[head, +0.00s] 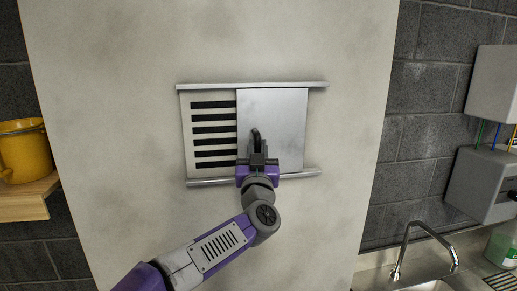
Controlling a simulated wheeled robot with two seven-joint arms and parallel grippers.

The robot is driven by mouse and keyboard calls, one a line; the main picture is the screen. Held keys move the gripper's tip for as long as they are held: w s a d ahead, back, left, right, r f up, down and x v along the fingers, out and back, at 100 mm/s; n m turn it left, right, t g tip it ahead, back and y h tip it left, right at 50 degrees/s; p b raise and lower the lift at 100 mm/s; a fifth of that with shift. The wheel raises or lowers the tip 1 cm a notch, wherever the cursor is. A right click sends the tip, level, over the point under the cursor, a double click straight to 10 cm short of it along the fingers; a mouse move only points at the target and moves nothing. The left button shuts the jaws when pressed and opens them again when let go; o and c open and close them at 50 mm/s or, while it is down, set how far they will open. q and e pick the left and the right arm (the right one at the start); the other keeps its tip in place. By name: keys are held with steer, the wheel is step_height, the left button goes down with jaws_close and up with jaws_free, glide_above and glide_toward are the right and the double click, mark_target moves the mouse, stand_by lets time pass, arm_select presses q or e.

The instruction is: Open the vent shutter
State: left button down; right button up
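The vent shutter (285,120) is a smooth grey metal plate between two horizontal rails on a pale wall panel. It covers the right part of the vent. To its left, the vent plate (187,125) shows several dark horizontal slots. A dark handle (255,135) stands near the shutter's left edge. My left gripper (257,153) is at the handle, in front of its lower part. The gripper hides the contact, so I cannot tell whether its fingers are closed on the handle. My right gripper is not in view.
A yellow pot (25,150) sits on a wooden shelf (25,198) at left. A faucet (403,250) and grey wall boxes (480,180) are at right. The panel around the vent is clear.

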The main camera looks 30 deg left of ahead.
arm_select(q)
steer(key=c, duration=1.4)
jaws_free()
steer(key=shift+s+r, duration=0.1)
steer(key=shift+w+d, duration=0.2)
steer(key=shift+d, duration=0.05)
steer(key=shift+a, duration=0.1)
steer(key=shift+s, duration=0.1)
steer(key=shift+s+d+f, duration=0.15)
steer(key=shift+d+f, duration=0.05)
steer(key=b+v, duration=0.2)
steer(key=v, duration=0.5)
steer(key=shift+a, duration=0.1)
